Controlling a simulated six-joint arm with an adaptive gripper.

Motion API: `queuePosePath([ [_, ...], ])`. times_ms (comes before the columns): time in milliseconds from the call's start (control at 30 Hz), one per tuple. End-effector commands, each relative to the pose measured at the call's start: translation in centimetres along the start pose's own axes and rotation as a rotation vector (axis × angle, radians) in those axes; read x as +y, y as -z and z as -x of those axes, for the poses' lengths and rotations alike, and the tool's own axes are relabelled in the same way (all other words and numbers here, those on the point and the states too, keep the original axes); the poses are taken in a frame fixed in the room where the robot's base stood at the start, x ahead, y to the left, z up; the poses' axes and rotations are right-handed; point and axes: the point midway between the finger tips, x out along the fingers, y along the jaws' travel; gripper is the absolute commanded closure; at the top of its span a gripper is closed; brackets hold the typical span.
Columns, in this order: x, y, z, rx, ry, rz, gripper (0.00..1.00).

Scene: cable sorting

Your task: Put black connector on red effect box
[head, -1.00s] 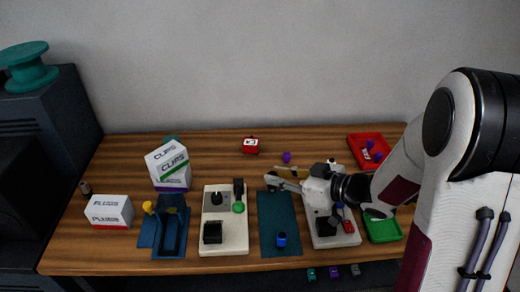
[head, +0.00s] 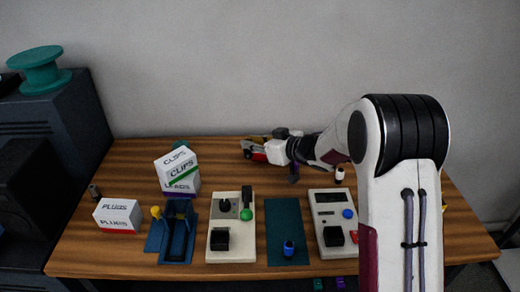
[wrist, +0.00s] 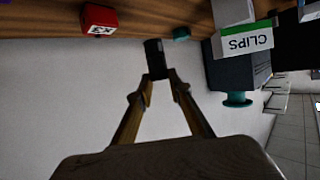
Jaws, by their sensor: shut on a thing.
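The red effect box (wrist: 99,20) with a white label sits on the table at the upper left of the wrist view. In the head view the red box (head: 258,156) is at the back middle of the table, partly hidden by my gripper. My gripper (wrist: 159,80) is shut on the black connector (wrist: 154,56), a dark block standing out past the fingertips. In the wrist view the connector is beside the red box, apart from it in the picture. In the head view my gripper (head: 252,147) is over the box area; the height gap cannot be told.
White CLIPS and LEADS boxes (head: 179,172) are stacked at the back left, with a PLUGS box (head: 118,215) nearer. Two pale panels (head: 232,240), a dark mat (head: 287,225) and a blue holder (head: 174,240) fill the front. My arm hides the right side.

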Motion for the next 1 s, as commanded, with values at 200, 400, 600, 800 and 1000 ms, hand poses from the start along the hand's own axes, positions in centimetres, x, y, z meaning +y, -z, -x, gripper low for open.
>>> queuePosePath([
  [200, 2.8, 3.0, -3.0, 0.004, -0.087, -0.033, 1.00],
  [400, 6.2, 5.4, -4.0, 0.003, -0.191, -0.077, 1.00],
  [600, 9.1, 7.0, -3.6, 0.002, -0.289, -0.121, 1.00],
  [800, 9.6, 6.4, -3.4, 0.002, -0.316, -0.133, 1.00],
  [1000, 9.7, 6.2, -3.3, 0.002, -0.325, -0.136, 1.00],
])
